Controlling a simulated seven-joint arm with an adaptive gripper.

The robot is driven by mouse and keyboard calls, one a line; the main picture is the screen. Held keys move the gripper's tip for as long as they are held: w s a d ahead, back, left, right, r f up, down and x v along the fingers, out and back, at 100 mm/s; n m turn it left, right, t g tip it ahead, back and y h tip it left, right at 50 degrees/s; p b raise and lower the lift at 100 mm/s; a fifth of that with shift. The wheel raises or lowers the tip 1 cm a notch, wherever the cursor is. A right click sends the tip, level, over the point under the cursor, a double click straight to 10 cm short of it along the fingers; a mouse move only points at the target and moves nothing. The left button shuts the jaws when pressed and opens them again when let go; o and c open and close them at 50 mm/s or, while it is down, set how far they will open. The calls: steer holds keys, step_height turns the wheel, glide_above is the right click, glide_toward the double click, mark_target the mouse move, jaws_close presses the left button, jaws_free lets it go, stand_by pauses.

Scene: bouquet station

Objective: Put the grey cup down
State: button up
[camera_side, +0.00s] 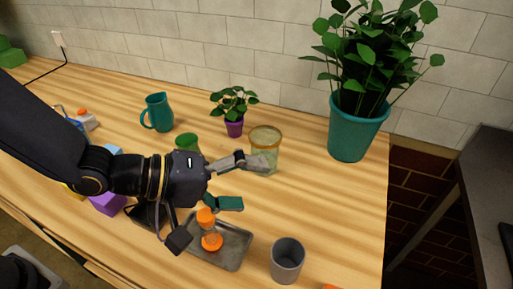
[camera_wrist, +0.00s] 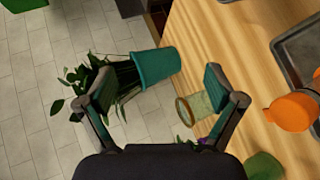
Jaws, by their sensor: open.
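The grey cup (camera_side: 287,260) stands upright on the wooden table near its front right edge in the side view. It is apart from my gripper (camera_side: 243,182). My gripper is open and empty, above the table behind and to the left of the cup. In the wrist view the two fingers of my gripper (camera_wrist: 165,90) are spread wide with nothing held between them. The grey cup does not show in the wrist view.
A metal tray (camera_side: 232,257) with an orange object (camera_side: 212,242) lies left of the cup. A glass jar (camera_side: 265,150) stands behind my gripper. A large teal planter (camera_side: 352,135), a purple pot (camera_side: 234,127) and a teal pitcher (camera_side: 158,112) stand farther back.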

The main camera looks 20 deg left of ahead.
steer(key=s+d+f+n+g+h, duration=0.1)
steer(key=s+d+n+g+h, duration=0.1)
steer(key=s+d+n+h, duration=0.4)
steer(key=a+f+n, duration=0.1)
steer(key=f+n, duration=0.2)
steer(key=a+f+n, duration=0.1)
steer(key=f+n, duration=0.2)
steer(key=f, duration=0.1)
steer(key=a+f+n, duration=0.1)
steer(key=f+n, duration=0.2)
steer(key=f, duration=0.1)
steer(key=shift+w+a+f+n+t, duration=0.15)
steer(key=shift+a+f+n+t, duration=0.15)
steer(key=shift+a+t, duration=0.1)
steer(key=shift+d, duration=0.25)
glide_above(288, 254)
steer(key=s, duration=0.3)
steer(key=shift+w+d, duration=0.15)
steer(key=shift+w, duration=0.1)
steer(key=shift+r, duration=0.1)
steer(key=c, duration=1.5)
